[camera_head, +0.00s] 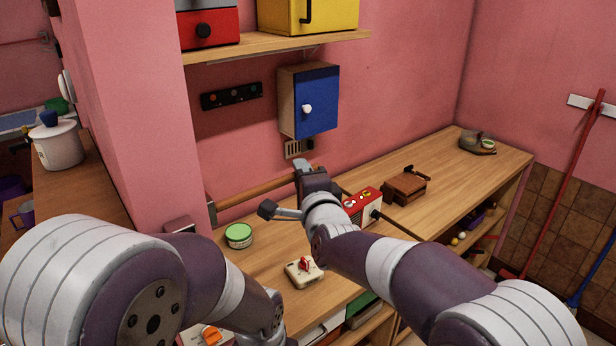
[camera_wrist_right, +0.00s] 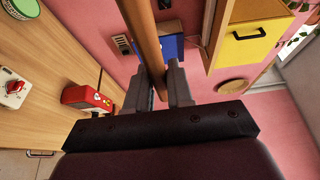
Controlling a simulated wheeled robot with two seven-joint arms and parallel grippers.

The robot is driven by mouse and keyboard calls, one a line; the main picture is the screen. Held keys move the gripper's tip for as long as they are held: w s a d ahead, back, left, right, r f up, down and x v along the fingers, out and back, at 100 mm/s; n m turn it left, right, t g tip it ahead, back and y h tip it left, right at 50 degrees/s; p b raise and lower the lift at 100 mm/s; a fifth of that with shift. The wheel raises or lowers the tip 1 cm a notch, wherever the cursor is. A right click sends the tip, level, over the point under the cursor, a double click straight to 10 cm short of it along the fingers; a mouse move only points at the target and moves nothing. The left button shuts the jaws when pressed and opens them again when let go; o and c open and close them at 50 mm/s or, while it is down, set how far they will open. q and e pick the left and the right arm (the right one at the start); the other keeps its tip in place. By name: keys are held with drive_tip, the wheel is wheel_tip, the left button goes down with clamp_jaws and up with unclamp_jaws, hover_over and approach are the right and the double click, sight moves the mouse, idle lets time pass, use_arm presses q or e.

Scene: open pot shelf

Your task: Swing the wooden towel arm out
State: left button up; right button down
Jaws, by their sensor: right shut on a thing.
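The wooden towel arm (camera_head: 252,191) is a round brown bar low along the pink wall, above the wooden counter. Its left end meets a dark bracket (camera_head: 212,212) near the pillar. My right gripper (camera_head: 304,172) is at the right part of the bar. In the right wrist view the bar (camera_wrist_right: 143,35) runs down between the two fingers of my right gripper (camera_wrist_right: 167,88), which are shut on it. The fingers hide part of the bar. Of my left arm only links show in the head view; its gripper is out of view.
A blue-doored cabinet (camera_head: 316,103) hangs above my right gripper. On the counter below stand a green tin (camera_head: 239,236), a cream box with a red knob (camera_head: 304,272), a red-topped box (camera_head: 362,204) and a wooden box (camera_head: 405,187). The counter's right part is mostly clear.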

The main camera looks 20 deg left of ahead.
drive_tip(key=shift+f, duration=0.1)
drive_tip(key=c, duration=1.2)
unclamp_jaws()
drive_tip(key=shift+o, duration=0.6)
drive_tip(key=shift+d, duration=0.15)
drive_tip(key=shift+s, duration=0.1)
drive_tip(key=b+v, duration=0.4)
drive_tip(key=v, duration=0.8)
drive_tip(key=shift+s+d+b, duration=0.15)
drive_tip(key=shift+s+b, duration=0.1)
drive_tip(key=shift+b, duration=0.05)
